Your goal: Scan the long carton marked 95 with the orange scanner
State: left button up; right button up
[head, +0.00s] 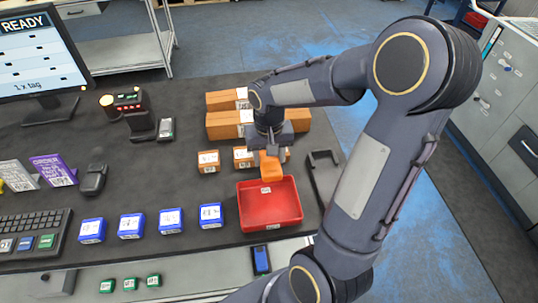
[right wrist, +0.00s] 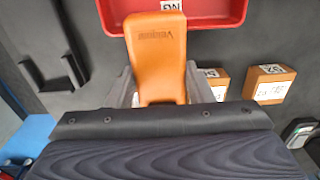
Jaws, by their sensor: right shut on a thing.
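The orange scanner (head: 271,167) is held in my right gripper (head: 270,148), above the table at the back edge of the red tray. In the right wrist view the scanner (right wrist: 156,50) points away from me, with a finger on each side of it. Two long brown cartons (head: 222,126) (head: 221,101) lie at the back of the table, with white labels. My arm and gripper hide part of them, and I cannot read a 95 on either. My left gripper is not in view.
A red tray (head: 270,224) stands in front of the scanner, and an empty black bracket (head: 327,178) is right of it. Small brown cartons (head: 208,168) and several blue boxes (head: 131,229) stand nearby. The monitor (head: 38,60) reads READY.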

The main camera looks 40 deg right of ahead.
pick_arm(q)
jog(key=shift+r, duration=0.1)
pick_arm(e)
jog(key=shift+r, duration=0.1)
